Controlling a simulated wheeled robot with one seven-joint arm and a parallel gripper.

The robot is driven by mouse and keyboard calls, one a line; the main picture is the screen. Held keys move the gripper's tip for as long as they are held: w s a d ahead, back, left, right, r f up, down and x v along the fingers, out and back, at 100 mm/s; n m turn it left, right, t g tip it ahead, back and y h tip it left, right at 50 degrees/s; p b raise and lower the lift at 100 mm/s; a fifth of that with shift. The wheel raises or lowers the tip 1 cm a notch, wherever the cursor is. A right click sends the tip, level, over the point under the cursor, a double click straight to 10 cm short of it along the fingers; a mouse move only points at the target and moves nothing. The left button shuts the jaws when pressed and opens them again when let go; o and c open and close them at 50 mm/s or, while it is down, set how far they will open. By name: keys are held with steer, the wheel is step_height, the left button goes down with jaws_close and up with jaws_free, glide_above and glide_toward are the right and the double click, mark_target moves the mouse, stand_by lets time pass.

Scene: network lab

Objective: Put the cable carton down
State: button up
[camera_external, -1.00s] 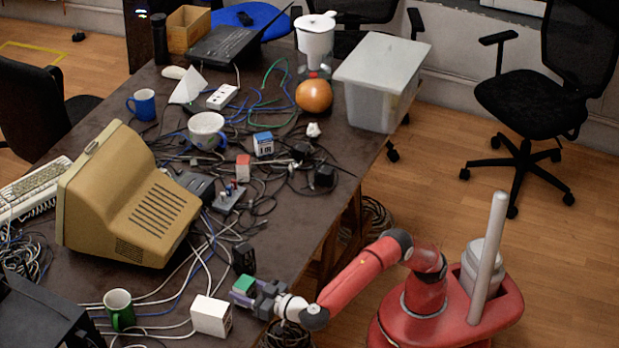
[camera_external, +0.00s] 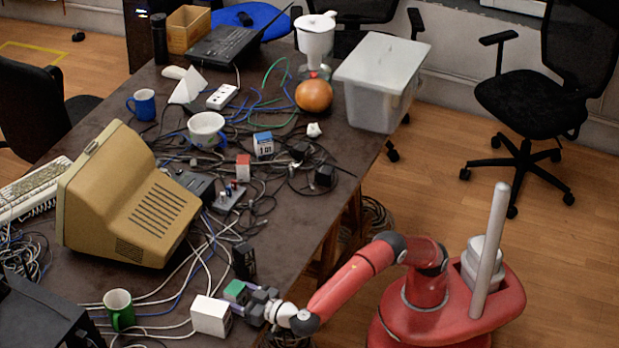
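The cable carton (camera_external: 236,291) appears to be the small box with a green top, near the front edge of the table, just right of a plain white box. My gripper (camera_external: 249,302) is at its right side and seems shut on it; the fingertips are small and partly hidden here. The carton sits low, at about the height of the table top. I cannot tell whether its underside touches the table (camera_external: 285,235).
The white box (camera_external: 211,316) stands close on the left and a black box (camera_external: 244,263) just behind. A green mug (camera_external: 119,309) and loose white cables lie further left. The beige monitor (camera_external: 125,200) stands behind them. Bare table lies to the right of the black box.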

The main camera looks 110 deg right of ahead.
mark_target(241, 300)
steer(key=shift+o, duration=0.7)
steer(key=shift+r+p, duration=0.15)
steer(key=shift+p, duration=0.15)
steer(key=shift+r+p, duration=0.1)
steer(key=shift+p, duration=0.4)
steer(key=v, duration=0.2)
steer(key=b+v, duration=0.1)
steer(key=v, duration=0.3)
steer(key=shift+s+a+f, duration=0.1)
steer(key=shift+a+f, duration=0.3)
steer(key=shift+a, duration=0.05)
steer(key=shift+s+a+b, duration=0.3)
steer(key=shift+s+a, duration=0.05)
steer(key=shift+c, duration=1.1)
